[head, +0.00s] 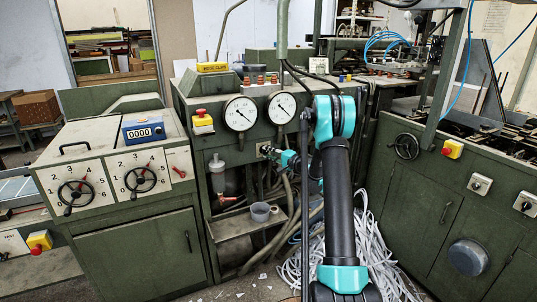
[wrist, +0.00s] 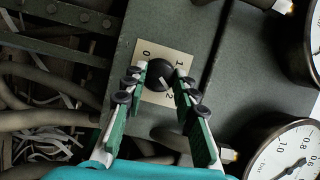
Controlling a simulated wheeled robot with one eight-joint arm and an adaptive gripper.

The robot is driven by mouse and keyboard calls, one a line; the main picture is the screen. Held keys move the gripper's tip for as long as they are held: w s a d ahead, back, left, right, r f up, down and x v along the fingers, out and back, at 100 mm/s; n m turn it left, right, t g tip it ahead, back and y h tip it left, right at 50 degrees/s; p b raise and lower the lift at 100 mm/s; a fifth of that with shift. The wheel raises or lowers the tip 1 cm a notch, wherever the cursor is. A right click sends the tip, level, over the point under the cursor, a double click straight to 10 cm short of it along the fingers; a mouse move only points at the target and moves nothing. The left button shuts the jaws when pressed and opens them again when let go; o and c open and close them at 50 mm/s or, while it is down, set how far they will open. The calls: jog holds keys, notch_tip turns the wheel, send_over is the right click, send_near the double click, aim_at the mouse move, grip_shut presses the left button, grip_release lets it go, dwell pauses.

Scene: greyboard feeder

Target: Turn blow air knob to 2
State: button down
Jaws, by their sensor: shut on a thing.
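The black blow air knob (wrist: 158,72) sits on a cream plate (wrist: 147,50) marked 0, 1 and 2 in the wrist view. The 0 is at the upper left, the 1 at the upper right and the 2 below. A white mark on the knob's lower right side points roughly toward the 2. My gripper (wrist: 160,78) is shut on the knob, one finger on each side. In the head view my gripper (head: 271,153) is at the plate below the two gauges. The knob is mostly hidden there.
Two round gauges (head: 240,113) (head: 282,107) sit just above the knob. A red stop button on a yellow box (head: 203,121) is to their left. Hoses and a grey cup (head: 261,212) are below.

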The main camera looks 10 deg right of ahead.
jog(key=shift+f+m, duration=0.1)
jog(key=shift+m, duration=0.4)
jog(key=c, duration=1.2)
grip_release()
jog(key=shift+s+d, duration=0.1)
jog(key=v, duration=1.1)
jog(key=shift+s+d+f, duration=0.2)
jog(key=shift+s+d, duration=0.05)
jog(key=shift+s, duration=0.05)
